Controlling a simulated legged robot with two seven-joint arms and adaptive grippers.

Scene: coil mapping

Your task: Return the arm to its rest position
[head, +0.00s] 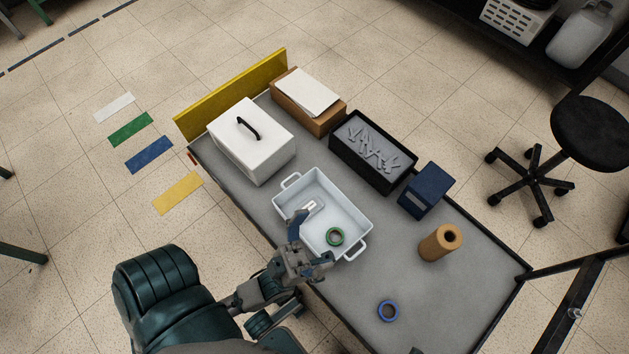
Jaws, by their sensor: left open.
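My left gripper (311,245) is at the near-left wall of a white two-handled tray (355,205), its fingers apart, with nothing seen between them. A small light-coloured piece (313,206) lies in the tray beyond the gripper's upper finger. A blue ring (388,311) lies on the grey table (365,283) nearer to me. My right gripper is not in view.
A white box with a black handle (252,143), a brown box with papers (293,118), a black bin of grey pieces (350,155), a dark blue box (425,190) and a tan roll (439,243) stand around the tray. The table's near-right part is mostly clear.

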